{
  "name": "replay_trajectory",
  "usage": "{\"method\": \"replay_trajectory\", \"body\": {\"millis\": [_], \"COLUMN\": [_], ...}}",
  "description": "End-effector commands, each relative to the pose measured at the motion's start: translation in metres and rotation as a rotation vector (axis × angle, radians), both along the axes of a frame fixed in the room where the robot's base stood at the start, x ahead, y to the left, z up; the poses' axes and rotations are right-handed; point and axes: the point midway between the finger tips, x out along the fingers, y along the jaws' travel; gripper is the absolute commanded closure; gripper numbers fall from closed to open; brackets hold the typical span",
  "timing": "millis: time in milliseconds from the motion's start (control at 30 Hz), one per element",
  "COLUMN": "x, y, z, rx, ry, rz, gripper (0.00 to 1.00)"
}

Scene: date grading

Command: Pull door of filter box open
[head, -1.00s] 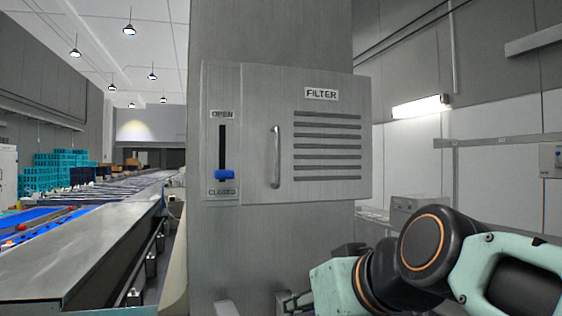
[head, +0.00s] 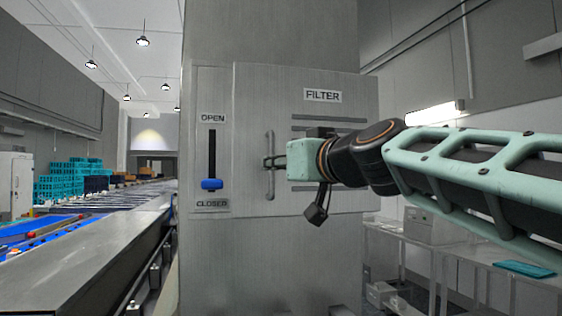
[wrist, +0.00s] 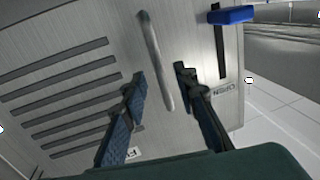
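The filter box door (head: 300,195) is a grey metal panel with a FILTER label and slots, and looks shut. Its vertical bar handle (head: 269,187) is on the door's left side. My gripper (head: 268,163) is at the handle's middle, partly hiding the slots. In the wrist view my gripper (wrist: 161,83) is open, with one finger on each side of the handle (wrist: 153,52). Gaps show between both fingers and the bar. Left of the door, a blue slider (head: 212,184) sits low in its slot, just above the CLOSED label; it also shows in the wrist view (wrist: 232,15).
A conveyor (head: 95,255) runs along the left, with teal crates (head: 68,180) far back. A wire shelf (head: 455,255) with a teal item stands at the right. The door's front left of the handle is clear.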

Motion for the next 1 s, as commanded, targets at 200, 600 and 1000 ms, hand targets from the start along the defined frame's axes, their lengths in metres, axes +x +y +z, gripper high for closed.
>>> {"method": "replay_trajectory", "body": {"millis": [200,600,1000], "x": [0.029,0.041,0.041], "y": [0.015,0.021,0.021], "z": [0.000,0.000,0.000], "rx": [0.000,0.000,0.000], "ry": [0.001,-0.001,0.000], "rz": [0.000,-0.001,-0.001], "gripper": [0.73,0.73,1.00]}}
